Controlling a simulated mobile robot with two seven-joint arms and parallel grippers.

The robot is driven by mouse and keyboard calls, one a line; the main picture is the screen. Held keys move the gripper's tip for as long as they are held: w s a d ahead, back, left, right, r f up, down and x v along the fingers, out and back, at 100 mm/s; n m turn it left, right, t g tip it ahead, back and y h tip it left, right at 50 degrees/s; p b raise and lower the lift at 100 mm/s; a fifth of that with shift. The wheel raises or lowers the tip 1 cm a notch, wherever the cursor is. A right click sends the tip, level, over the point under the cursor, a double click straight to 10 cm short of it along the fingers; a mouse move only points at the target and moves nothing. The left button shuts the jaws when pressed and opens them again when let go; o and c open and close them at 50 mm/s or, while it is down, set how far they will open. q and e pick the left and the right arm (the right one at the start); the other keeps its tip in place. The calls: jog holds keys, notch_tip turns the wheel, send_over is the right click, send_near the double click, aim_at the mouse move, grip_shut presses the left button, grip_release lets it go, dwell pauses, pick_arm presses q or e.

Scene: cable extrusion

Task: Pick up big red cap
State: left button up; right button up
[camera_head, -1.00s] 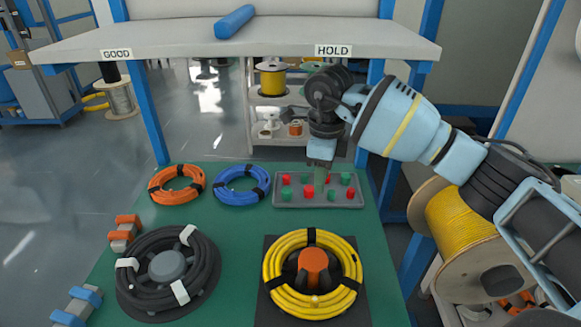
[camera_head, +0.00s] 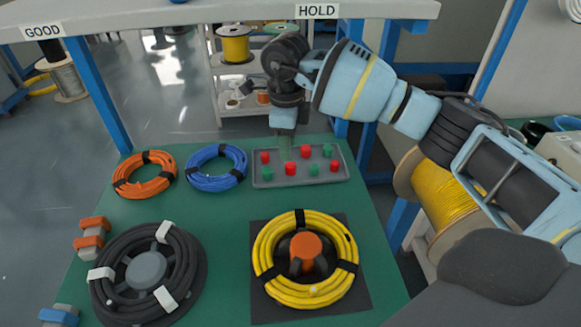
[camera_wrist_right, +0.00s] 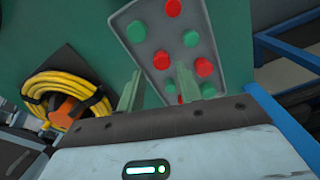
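A grey tray (camera_head: 258,183) on the green table holds several red and green caps. Red caps in the head view include one at the front (camera_head: 290,168), one at the right (camera_head: 334,165) and one at the left (camera_head: 265,157). My right gripper (camera_head: 285,150) points down over the tray's back left part. In the right wrist view the gripper (camera_wrist_right: 159,82) is open, with its two greenish fingers apart and nothing visibly held. A red cap (camera_wrist_right: 161,60) shows beyond the gap between the fingers, and another red cap (camera_wrist_right: 204,67) lies beyond the right finger. My left gripper is not seen.
Orange (camera_head: 145,175) and blue (camera_head: 216,167) cable coils lie left of the tray. A black coil (camera_head: 148,272) and a yellow coil (camera_head: 305,258) lie nearer. A shelf with GOOD and HOLD labels (camera_head: 317,11) spans the back, above the table.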

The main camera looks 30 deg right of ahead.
jog(key=f, duration=0.5)
jog(key=shift+s+d+f, duration=0.1)
jog(key=shift+s+d, duration=0.1)
jog(key=shift+d, duration=0.1)
jog(key=c, duration=0.7)
